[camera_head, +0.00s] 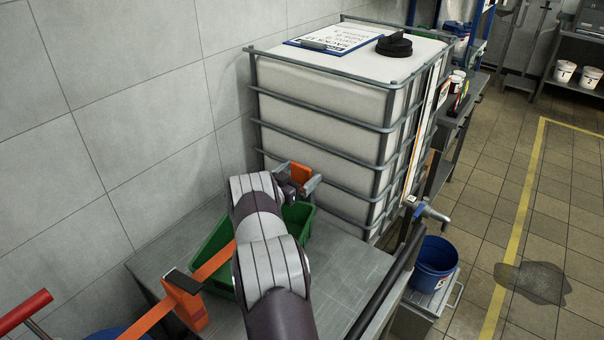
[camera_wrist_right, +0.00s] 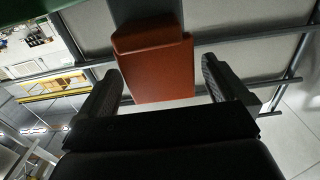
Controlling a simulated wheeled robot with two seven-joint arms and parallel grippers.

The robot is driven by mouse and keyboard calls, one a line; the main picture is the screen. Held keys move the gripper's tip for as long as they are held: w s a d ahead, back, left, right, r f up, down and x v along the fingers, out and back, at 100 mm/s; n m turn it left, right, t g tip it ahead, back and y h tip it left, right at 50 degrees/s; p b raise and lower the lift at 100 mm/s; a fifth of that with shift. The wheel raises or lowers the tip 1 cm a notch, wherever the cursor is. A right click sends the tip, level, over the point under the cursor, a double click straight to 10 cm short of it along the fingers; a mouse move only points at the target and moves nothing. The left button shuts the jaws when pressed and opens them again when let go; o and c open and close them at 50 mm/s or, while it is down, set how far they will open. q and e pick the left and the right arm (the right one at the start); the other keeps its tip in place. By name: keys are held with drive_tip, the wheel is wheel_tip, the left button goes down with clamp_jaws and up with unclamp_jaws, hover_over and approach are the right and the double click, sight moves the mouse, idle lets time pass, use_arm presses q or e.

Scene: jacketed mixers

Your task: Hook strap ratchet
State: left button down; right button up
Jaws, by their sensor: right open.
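In the head view my right gripper (camera_head: 298,183) is beyond the green bin, against the front of the caged white tank. It is open, with an orange block (camera_head: 301,174) at its jaws. In the right wrist view the orange block (camera_wrist_right: 155,68) lies between the two spread fingers, with visible gaps on both sides. A dark grey piece adjoins the block. An orange strap (camera_head: 214,262) runs from the bin's edge to an orange ratchet piece (camera_head: 186,303) with a dark top at the table's front left. My right arm hides part of the bin. My left gripper is out of view.
The green bin (camera_head: 214,243) sits on the grey metal table (camera_head: 350,280). The caged tank (camera_head: 320,115) stands behind it, with a clipboard (camera_head: 332,41) and black cap (camera_head: 394,44) on top. A blue bucket (camera_head: 434,262) is at right. A red bar (camera_head: 25,311) is at lower left.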

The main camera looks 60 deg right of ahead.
drive_tip(key=w+a+b, duration=0.1)
drive_tip(key=a, duration=1)
drive_tip(key=shift+w+a+b, duration=0.15)
drive_tip(key=shift+a+b, duration=0.05)
drive_tip(key=shift+b, duration=0.1)
